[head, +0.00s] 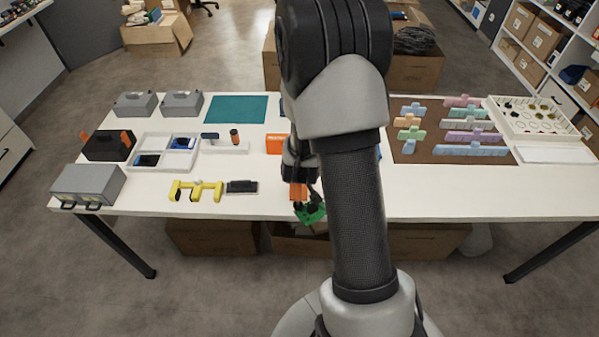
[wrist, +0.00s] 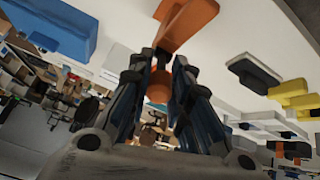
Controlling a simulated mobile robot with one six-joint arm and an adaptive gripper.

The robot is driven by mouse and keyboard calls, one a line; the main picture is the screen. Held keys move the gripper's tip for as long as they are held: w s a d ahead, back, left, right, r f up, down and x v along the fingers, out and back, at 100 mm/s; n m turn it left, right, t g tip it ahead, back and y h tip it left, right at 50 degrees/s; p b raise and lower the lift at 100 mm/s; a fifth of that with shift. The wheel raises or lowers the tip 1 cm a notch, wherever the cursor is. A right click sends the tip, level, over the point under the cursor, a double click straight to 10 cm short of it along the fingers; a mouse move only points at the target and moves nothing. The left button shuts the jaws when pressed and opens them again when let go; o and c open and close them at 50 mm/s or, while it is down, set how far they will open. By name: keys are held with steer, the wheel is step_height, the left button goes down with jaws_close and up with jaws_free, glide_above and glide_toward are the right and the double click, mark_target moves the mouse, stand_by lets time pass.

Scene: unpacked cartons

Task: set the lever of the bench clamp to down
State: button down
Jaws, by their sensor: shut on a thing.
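My gripper (head: 309,203) is at the table's front edge in the head view, with its dark fingers low beside a green part (head: 312,215). In the wrist view its fingers (wrist: 160,62) are closed around an orange lever (wrist: 187,22). The lever's flat bar extends up and right past the fingertips, and a round orange part (wrist: 158,91) shows between the fingers. Orange also shows at the gripper in the head view (head: 298,191). My arm hides much of this spot, and the rest of the bench clamp cannot be made out clearly.
On the white table (head: 245,207), a black block (head: 242,186) and a yellow bracket (head: 195,190) lie left of my gripper. An orange box (head: 276,144) stands behind. A blue block (wrist: 52,27) shows in the wrist view. The front right tabletop is clear.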

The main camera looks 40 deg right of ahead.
steer(key=shift+s+a+f, duration=0.15)
steer(key=c, duration=1.7)
jaws_free()
steer(key=shift+o, duration=1.3)
steer(key=v, duration=1.2)
